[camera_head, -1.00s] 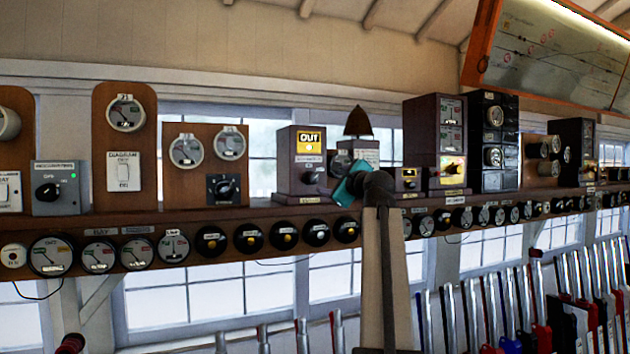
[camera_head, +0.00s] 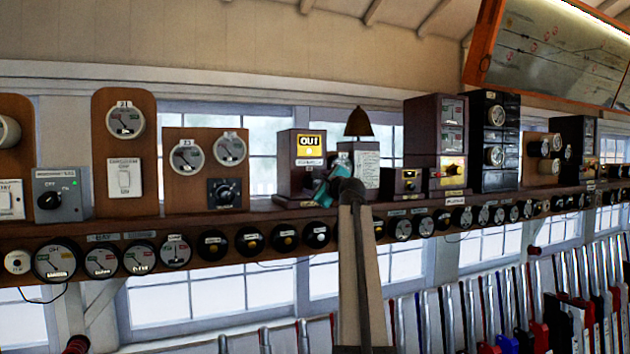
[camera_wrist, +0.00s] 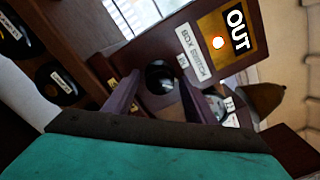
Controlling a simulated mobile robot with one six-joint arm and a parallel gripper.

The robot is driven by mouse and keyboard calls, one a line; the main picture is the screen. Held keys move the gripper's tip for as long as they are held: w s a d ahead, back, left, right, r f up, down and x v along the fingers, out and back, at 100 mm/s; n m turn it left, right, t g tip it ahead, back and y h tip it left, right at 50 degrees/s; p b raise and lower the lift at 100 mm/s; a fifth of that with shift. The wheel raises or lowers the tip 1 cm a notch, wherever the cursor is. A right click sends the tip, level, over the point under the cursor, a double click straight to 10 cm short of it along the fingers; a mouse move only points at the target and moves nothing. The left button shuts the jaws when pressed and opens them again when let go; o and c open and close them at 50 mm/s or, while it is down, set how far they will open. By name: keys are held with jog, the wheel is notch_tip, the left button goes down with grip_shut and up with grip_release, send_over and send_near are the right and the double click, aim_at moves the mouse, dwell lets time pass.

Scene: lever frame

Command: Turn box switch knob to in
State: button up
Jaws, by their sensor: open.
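The box switch (camera_head: 308,148) is a dark wooden box on the shelf, with a yellow lit panel reading OUT. In the wrist view its lit OUT panel (camera_wrist: 228,36) and a white "BOX SWITCH" label (camera_wrist: 193,50) show clearly. Its round black knob (camera_wrist: 160,75) lies beyond my fingertips, between them in the picture. My gripper (camera_wrist: 158,92) is open, with one finger to each side of the knob. I cannot tell whether the fingers touch it. In the head view my teal gripper (camera_head: 328,184) covers the lower right of the box and hides the knob.
A brass bell (camera_head: 358,123) and a box with a paper sheet (camera_head: 366,170) stand close to the right. Round black plungers (camera_head: 316,235) line the shelf front (camera_head: 120,230) below. Tall levers (camera_head: 490,300) stand at the lower right.

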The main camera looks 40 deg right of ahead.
jog(key=shift+w+d, duration=0.15)
jog(key=shift+w, duration=0.25)
jog(key=c, duration=0.9)
jog(key=shift+o, duration=0.2)
